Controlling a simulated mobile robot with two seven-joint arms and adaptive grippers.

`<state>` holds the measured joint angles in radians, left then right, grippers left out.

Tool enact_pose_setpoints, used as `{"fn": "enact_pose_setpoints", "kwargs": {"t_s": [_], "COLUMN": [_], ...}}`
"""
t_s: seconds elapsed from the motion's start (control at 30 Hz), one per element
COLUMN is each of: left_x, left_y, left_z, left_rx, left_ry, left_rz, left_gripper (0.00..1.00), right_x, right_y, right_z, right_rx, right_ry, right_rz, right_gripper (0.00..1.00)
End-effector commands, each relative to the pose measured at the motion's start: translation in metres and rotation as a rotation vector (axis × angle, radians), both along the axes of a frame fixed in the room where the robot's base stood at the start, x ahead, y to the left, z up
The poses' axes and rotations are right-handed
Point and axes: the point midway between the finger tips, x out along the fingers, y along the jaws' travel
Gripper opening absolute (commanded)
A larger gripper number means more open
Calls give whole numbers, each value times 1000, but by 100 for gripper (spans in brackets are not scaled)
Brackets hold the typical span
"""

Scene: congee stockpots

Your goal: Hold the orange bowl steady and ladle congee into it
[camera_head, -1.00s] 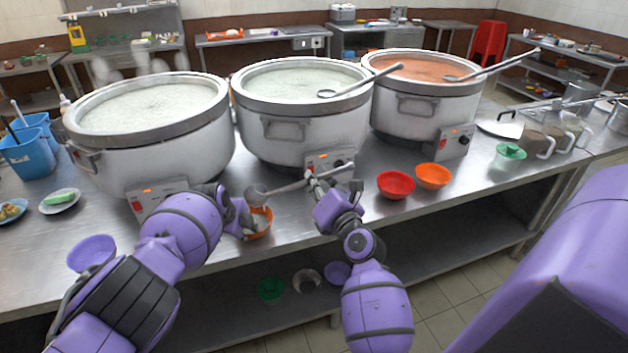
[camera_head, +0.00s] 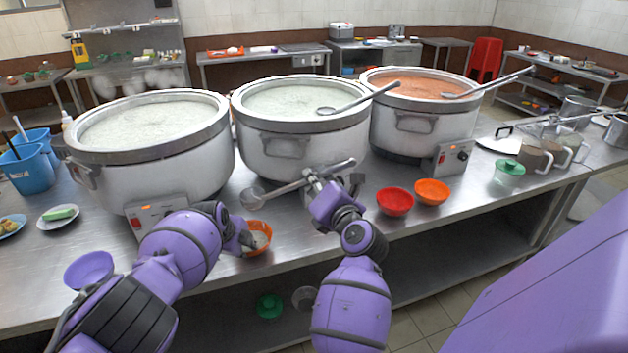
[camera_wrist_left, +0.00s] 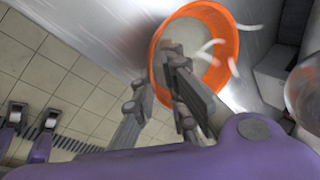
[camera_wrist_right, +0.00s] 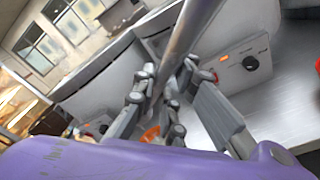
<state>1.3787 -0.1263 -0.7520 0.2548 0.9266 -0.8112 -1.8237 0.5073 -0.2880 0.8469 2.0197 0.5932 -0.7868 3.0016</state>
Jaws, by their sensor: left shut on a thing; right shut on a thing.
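The orange bowl (camera_head: 266,228) is at the front of the counter, with white congee (camera_wrist_left: 182,35) in it. My left gripper (camera_head: 250,240) is shut on its rim; in the left wrist view the fingers (camera_wrist_left: 180,85) cross the rim. My right gripper (camera_head: 322,184) is shut on the handle of a metal ladle (camera_head: 290,187). The handle also shows between the fingers in the right wrist view (camera_wrist_right: 185,40). The ladle's head is above and slightly left of the bowl; its contents cannot be told. White blurred streaks (camera_wrist_left: 208,48) show over the bowl.
Three large stockpots stand behind: two of white congee (camera_head: 150,125) (camera_head: 295,102) and one orange-red (camera_head: 415,85). Ladles rest on the middle and right pots. A red bowl (camera_head: 395,202) and another orange bowl (camera_head: 432,192) sit right of my right gripper.

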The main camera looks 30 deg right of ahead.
Motion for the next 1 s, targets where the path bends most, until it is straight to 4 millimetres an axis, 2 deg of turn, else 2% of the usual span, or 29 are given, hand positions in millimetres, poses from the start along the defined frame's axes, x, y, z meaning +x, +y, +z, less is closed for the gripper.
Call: {"fn": "enact_pose_setpoints", "kwargs": {"t_s": [0.13, 0.17, 0.33, 0.7, 1.0], "left_x": [-2, -2, -1, 0, 2], "left_y": [1, 1, 1, 1, 4], "left_z": [-4, -4, -3, 1, 17], "left_rx": [2, 2, 2, 0, -7], "left_ry": [6, 6, 4, 0, -5], "left_rz": [1, 1, 0, 1, 0], "left_gripper": [0, 13, 34, 34, 34], "right_x": [0, 0, 0, 0, 0], "right_y": [1, 1, 0, 0, 0], "right_z": [0, 0, 0, 1, 1], "right_rx": [5, 5, 4, 5, 5], "right_ry": [2, 2, 1, -1, -1], "right_rz": [1, 1, 1, 1, 1], "right_gripper": [0, 0, 0, 0, 0]}}
